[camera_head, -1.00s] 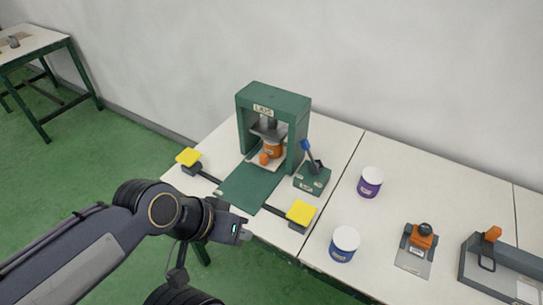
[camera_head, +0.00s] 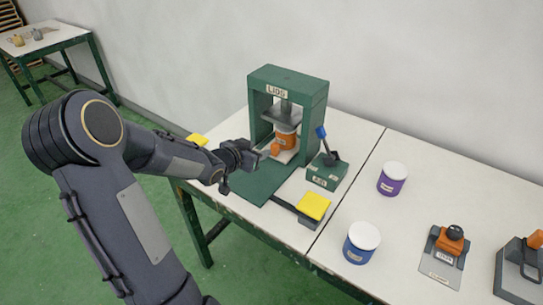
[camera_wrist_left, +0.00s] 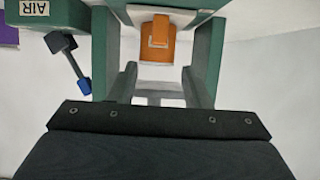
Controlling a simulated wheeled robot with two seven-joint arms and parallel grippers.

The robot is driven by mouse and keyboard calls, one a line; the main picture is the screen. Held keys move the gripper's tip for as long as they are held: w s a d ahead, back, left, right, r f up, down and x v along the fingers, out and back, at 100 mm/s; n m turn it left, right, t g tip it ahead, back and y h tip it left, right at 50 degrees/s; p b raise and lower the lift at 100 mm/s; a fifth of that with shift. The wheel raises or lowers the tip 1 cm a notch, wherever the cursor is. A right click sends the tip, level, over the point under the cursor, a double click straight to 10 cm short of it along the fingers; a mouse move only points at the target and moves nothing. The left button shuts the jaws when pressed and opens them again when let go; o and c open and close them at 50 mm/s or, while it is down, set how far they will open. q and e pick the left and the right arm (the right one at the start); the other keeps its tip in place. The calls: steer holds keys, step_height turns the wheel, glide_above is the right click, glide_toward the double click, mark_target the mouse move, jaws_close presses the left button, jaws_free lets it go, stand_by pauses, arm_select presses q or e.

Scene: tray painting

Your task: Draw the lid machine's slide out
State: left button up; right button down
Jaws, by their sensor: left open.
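The green lid machine (camera_head: 318,110), labelled LIDS, stands at the back of the table. Its pale slide (camera_head: 287,157) sits inside under the press head, bearing an orange can (camera_head: 287,138). An orange handle (camera_head: 275,149) is at the slide's front. My left gripper (camera_head: 262,153) is open just in front of the handle, over the green base plate. In the left wrist view its two fingers (camera_wrist_left: 156,85) stand apart, with the orange handle (camera_wrist_left: 159,32) and can ahead between them. Contact cannot be told. My right gripper is not in view.
A green AIR box (camera_head: 326,176) with a blue lever stands right of the machine. Yellow pads (camera_head: 314,205) flank the base plate. A purple pot (camera_head: 392,180), a blue pot (camera_head: 361,243) and an orange-handled tool (camera_head: 448,246) stand further right.

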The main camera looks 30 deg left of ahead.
mark_target(274, 145)
arm_select(q)
steer(key=shift+w+f+h, duration=0.3)
steer(key=shift+w+f, duration=0.25)
steer(key=x, duration=0.7)
steer(key=shift+r+b, duration=0.1)
steer(key=shift+b, duration=0.3)
steer(key=shift+c, duration=0.2)
jaws_close()
